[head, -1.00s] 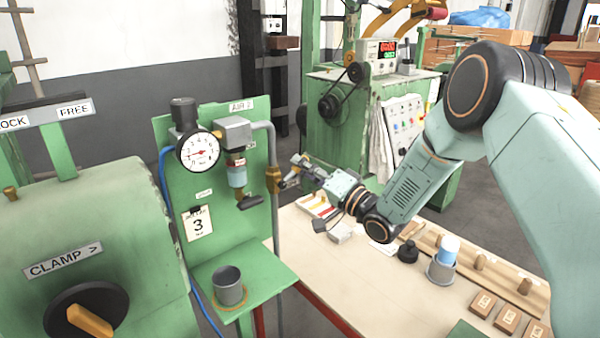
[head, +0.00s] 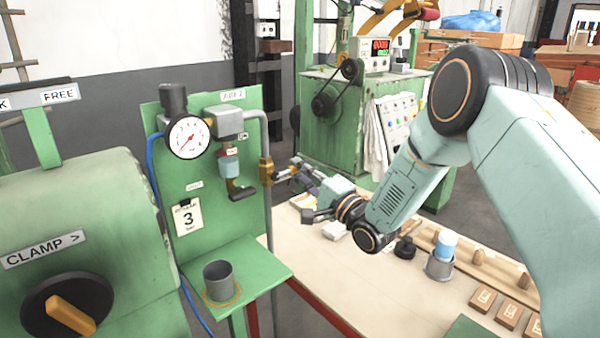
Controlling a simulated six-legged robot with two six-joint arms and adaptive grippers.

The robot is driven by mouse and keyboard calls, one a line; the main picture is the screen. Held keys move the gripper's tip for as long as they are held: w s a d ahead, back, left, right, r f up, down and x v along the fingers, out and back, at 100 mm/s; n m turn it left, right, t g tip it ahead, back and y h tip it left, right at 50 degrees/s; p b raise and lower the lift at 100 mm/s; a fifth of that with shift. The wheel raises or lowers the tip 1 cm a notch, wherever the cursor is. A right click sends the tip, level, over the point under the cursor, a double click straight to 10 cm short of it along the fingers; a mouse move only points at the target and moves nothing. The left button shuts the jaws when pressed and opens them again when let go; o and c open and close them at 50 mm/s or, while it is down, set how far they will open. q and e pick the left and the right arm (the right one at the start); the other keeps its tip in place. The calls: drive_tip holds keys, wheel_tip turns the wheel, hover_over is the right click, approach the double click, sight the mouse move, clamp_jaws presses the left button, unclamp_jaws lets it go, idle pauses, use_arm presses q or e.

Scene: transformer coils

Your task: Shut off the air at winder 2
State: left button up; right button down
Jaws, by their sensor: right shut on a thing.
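A green air panel (head: 222,115) with an "AIR 2" label stands left of centre. A brass valve (head: 265,170) sits on the grey pipe at its right edge. My right gripper (head: 289,174) is beside the valve, shut on its small handle, which the fingers mostly hide. The exact angle of the handle cannot be told. The round pressure gauge (head: 188,138) has its red needle pointing to the lower left. A regulator with a bluish bowl (head: 229,166) hangs right of the gauge. My left gripper is not in view.
A grey cup (head: 219,282) stands on the panel's green shelf (head: 262,270). A card reading "3" (head: 187,217) hangs on the panel. The green CLAMP machine (head: 90,200) fills the left. A pale bench (head: 330,275) with small parts lies below my right arm.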

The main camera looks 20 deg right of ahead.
drive_tip(key=shift+s+f, duration=0.1)
drive_tip(key=shift+f, duration=0.15)
drive_tip(key=c, duration=1.7)
unclamp_jaws()
drive_tip(key=shift+c, duration=0.2)
drive_tip(key=o, duration=0.4)
drive_tip(key=shift+s+d+r, duration=0.1)
drive_tip(key=shift+d, duration=0.05)
drive_tip(key=shift+o, duration=0.4)
drive_tip(key=v, duration=1.1)
drive_tip(key=shift+s, duration=0.4)
drive_tip(key=shift+d, duration=0.1)
